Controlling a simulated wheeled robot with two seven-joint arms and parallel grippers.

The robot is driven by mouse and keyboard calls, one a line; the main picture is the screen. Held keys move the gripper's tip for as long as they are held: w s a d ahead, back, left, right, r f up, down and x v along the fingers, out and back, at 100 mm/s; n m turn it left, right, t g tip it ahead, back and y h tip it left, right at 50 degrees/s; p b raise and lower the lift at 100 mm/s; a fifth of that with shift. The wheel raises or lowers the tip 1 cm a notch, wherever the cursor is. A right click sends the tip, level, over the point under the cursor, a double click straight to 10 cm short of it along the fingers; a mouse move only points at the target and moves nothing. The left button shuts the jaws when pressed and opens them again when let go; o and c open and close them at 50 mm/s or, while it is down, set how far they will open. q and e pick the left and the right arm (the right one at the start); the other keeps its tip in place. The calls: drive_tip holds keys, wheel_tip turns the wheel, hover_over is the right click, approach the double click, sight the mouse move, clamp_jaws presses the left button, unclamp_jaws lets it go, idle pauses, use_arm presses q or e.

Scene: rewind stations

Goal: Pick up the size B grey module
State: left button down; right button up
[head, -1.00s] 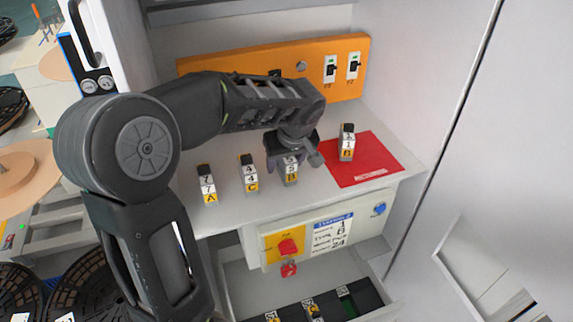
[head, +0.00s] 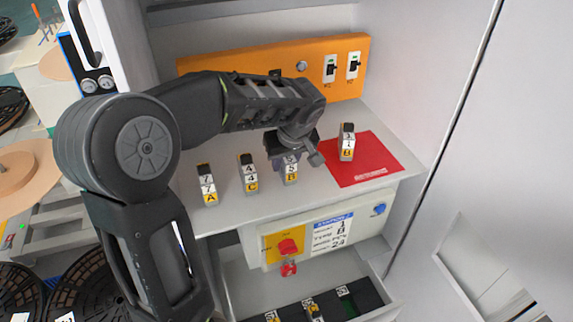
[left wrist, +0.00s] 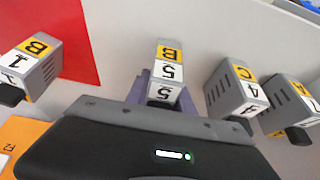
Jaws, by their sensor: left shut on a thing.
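The grey module marked 5 and B (head: 291,173) stands upright on the light shelf. My left gripper (head: 290,160) reaches down over it from above and is shut on its upper part. In the left wrist view this module (left wrist: 168,72) sits between the purple fingers, its B label facing out. I cannot tell any gap beneath it. Another grey module marked 1 and B (head: 347,143) stands on the red mat (head: 385,157), right of the gripper; it shows at the left in the wrist view (left wrist: 38,65). My right gripper is not in view.
Grey modules marked 4 C (head: 249,174) and 7 A (head: 208,186) stand left of the held one, close by. An orange panel (head: 240,62) with switches is behind. A control box (head: 270,243) and an open drawer (head: 245,285) are below the shelf edge.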

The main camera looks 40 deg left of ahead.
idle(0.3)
use_arm(q)
wheel_tip(320, 180, up, 10)
drive_tip(key=shift+b, duration=0.8)
